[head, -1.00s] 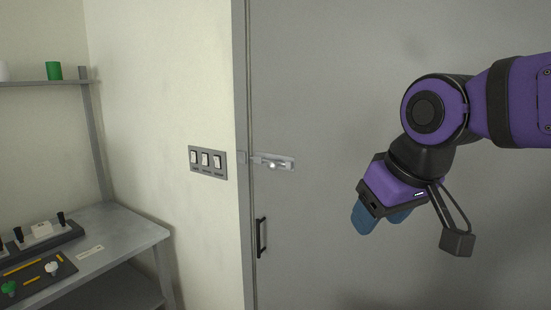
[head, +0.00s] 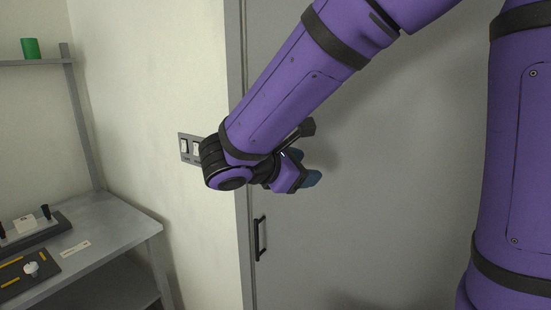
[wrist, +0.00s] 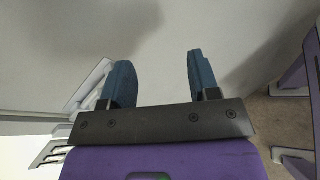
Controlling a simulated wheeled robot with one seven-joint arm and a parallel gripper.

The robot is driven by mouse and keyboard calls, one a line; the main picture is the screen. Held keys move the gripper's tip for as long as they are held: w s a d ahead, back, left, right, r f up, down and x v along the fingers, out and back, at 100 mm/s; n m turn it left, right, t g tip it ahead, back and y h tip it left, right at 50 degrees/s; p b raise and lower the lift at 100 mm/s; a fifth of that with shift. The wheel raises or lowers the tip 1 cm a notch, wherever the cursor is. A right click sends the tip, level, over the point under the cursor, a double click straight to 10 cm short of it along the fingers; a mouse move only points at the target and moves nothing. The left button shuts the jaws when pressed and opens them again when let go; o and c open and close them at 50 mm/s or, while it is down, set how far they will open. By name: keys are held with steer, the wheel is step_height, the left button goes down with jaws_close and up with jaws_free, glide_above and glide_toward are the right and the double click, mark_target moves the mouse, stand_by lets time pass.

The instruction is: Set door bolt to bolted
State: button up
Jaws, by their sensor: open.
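The grey door (head: 400,200) is closed in its frame. The door bolt is hidden behind my arm in the head view. In the wrist view, a pale metal plate that looks like the bolt (wrist: 88,88) lies just left of my left finger, partly covered by it. A slotted pale piece, probably its keeper (wrist: 50,153), shows below it. I cannot tell the slide's position. My gripper (head: 306,167) has blue fingers and is close to the door, right of the bolt's place. The wrist view shows my gripper (wrist: 160,65) open, with nothing between its fingers.
A black door handle (head: 260,238) is below my wrist. A grey workbench (head: 110,228) with items and a shelf (head: 35,62) with a green cup (head: 30,48) stand left. The door's right side is bare.

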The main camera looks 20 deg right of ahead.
steer(key=w+a+f+n+t+h, duration=0.1)
steer(key=w+a+f+n+t, duration=0.1)
steer(key=w+a+n+t, duration=0.6)
steer(key=w+d, duration=0.1)
steer(key=d, duration=0.1)
steer(key=w+d+m+g, duration=0.1)
steer(key=d, duration=0.1)
steer(key=w+d+g, duration=0.1)
steer(key=w+d, duration=0.1)
steer(key=d, duration=0.1)
steer(key=shift+m, duration=0.4)
